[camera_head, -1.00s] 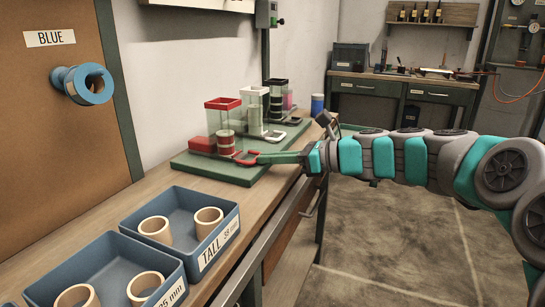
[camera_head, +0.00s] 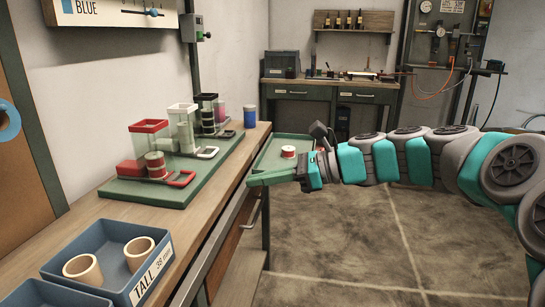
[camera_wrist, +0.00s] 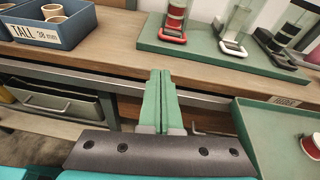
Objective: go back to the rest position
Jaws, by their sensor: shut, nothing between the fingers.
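My gripper (camera_head: 250,180) is shut and empty. In the head view it points left, its tips near the front edge of the workbench (camera_head: 216,166), apart from the winding station. In the wrist view its two green fingers (camera_wrist: 159,75) lie together in front of the bench edge. My arm stretches from the right side of the head view, roughly level, over the floor.
A green board (camera_head: 185,183) bears red, white and black dispensers. A green tray (camera_head: 268,160) holds a red-and-white roll (camera_head: 288,152), just behind my gripper. A blue bin (camera_head: 112,255) of tan cores sits front left. Open floor (camera_head: 350,240) lies below my arm.

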